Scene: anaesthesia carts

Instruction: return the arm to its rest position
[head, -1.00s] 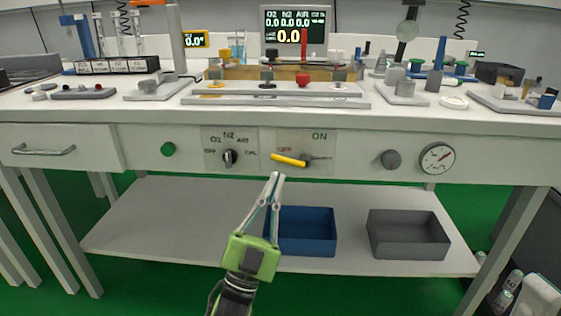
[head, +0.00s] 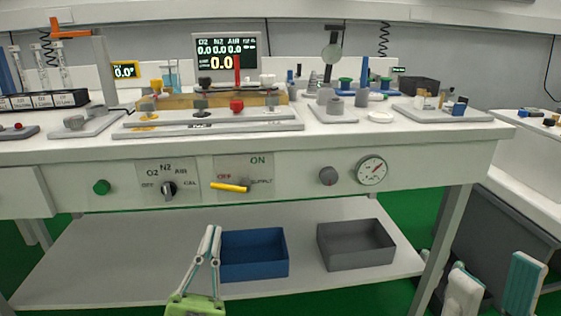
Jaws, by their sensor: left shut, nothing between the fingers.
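My left gripper (head: 210,230) is low in the head view, with its light-green palm at the bottom edge. Its two pale fingers meet at the tips, shut and empty. The tips point up and appear just left of the blue bin on the lower shelf, below the yellow lever (head: 230,187) on the cart's front panel. They are apart from the lever, which points left towards the OFF side. My right gripper is not in view.
The blue bin (head: 254,258) and grey bin (head: 356,249) stand on the lower shelf (head: 110,262). A black selector knob (head: 169,189), green button (head: 101,187), grey knob (head: 328,176) and gauge (head: 371,170) line the panel. White-and-teal objects (head: 524,284) stand at lower right.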

